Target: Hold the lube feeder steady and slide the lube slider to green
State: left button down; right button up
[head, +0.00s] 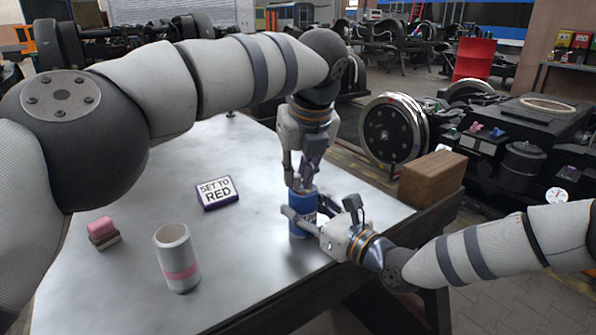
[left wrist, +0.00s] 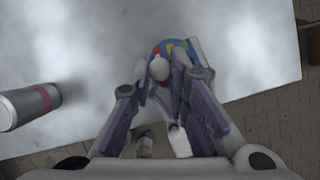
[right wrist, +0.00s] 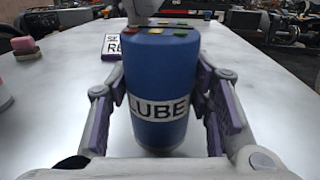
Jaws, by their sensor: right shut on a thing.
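The lube feeder is a blue can with a white LUBE label (right wrist: 160,110), upright on the table's near right part; it also shows in the head view (head: 297,229). My right gripper (head: 304,215) is shut around its sides, one finger on each side. Coloured patches, including red, green and yellow, lie on its top (left wrist: 172,46). A pale round knob (left wrist: 159,68), apparently the lube slider, stands over the top; which colour it is at I cannot tell. My left gripper (head: 300,187) points down just above the can, its fingers apart with the knob between or just below them.
A sign reading SET TO RED (head: 217,192) lies on the grey table (head: 130,255). A white cup with a pink band (head: 177,258) and a pink-topped block (head: 102,232) are at the left. A brown box (head: 432,179) stands at the right edge.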

dwell(0.4)
pick_arm(q)
jog(key=c, duration=1.5)
grip_release()
jog(key=shift+o, duration=0.2)
jog(key=shift+r, duration=0.1)
jog(key=v, duration=1.2)
jog(key=shift+w, duration=0.1)
jog(key=c, duration=0.3)
jog(key=a+f+m+y, duration=0.1)
jog(key=a+f+t+y, duration=0.1)
jog(key=a+y, duration=0.1)
jog(key=a+f+m+y, duration=0.1)
jog(key=y, duration=0.1)
jog(key=shift+a+f+m, duration=0.3)
jog(key=shift+a, duration=0.05)
grip_shut()
jog(key=s+a+f+m+t+h, duration=0.1)
jog(key=s+f+m+t+h, duration=0.2)
jog(key=m, duration=0.6)
jog(key=s+a+f+m+t+h, duration=0.1)
jog(key=s+f+m+t+h, duration=0.2)
jog(key=s+f+m+t, duration=0.3)
jog(key=s+m+t, duration=0.2)
jog(key=m+t, duration=0.1)
jog(key=m, duration=0.1)
jog(key=shift+s+a+t+h, duration=0.3)
jog(key=shift+a, duration=0.1)
